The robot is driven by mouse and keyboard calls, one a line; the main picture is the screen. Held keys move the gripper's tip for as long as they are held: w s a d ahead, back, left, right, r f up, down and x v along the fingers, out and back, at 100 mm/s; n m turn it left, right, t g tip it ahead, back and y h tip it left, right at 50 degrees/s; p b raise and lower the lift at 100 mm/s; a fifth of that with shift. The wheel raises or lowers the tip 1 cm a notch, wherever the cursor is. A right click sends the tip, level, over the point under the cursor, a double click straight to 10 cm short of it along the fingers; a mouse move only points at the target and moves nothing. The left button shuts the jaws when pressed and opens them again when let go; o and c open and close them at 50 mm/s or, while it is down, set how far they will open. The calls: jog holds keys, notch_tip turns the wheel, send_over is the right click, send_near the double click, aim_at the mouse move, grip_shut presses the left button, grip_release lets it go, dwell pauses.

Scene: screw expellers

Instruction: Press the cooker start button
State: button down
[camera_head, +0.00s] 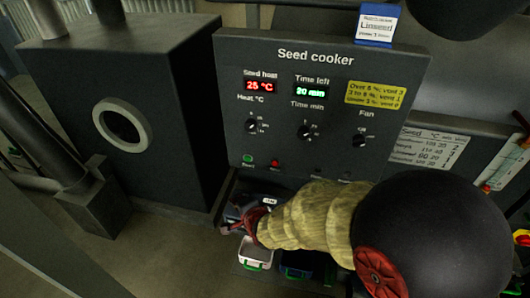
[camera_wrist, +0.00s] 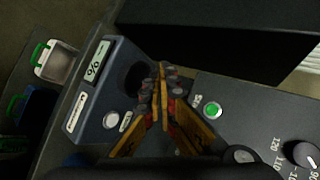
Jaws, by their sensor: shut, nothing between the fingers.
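The seed cooker panel (camera_head: 325,75) is a dark upright board with displays reading 25 °C and 20 min. Its green start button (camera_head: 248,158) is at the panel's lower left, beside a red button (camera_head: 275,163). In the wrist view the green button (camera_wrist: 212,109) shows to the right of my fingers, with a partly hidden label. My gripper (camera_wrist: 164,82) is shut and empty, its tips close together. In the head view my gripper (camera_head: 248,216) is below the green button, apart from it. In the wrist view its finger covers part of the panel's edge.
A grey meter (camera_wrist: 98,95) with a % display stands close beside my fingers. A white bin (camera_head: 256,253) and a blue bin (camera_head: 297,266) are below. Several knobs, including the heat knob (camera_head: 251,126), stick out of the panel. A dark cabinet (camera_head: 165,110) stands left.

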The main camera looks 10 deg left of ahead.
aim_at(248, 159)
jog(key=w+r+m, duration=0.1)
jog(key=w+r+m+t, duration=0.1)
jog(key=r+m, duration=0.1)
jog(key=a+r+m+y, duration=0.1)
jog(key=shift+w+r+t, duration=0.35)
jog(key=shift+w+t, duration=0.05)
jog(key=shift+w, duration=0.1)
jog(key=w, duration=0.8)
jog(key=shift+w+d+p, duration=0.25)
jog(key=shift+d+p, duration=0.05)
jog(key=shift+p, duration=0.1)
jog(key=shift+w, duration=0.15)
dwell(1.0)
jog(key=shift+w, duration=0.25)
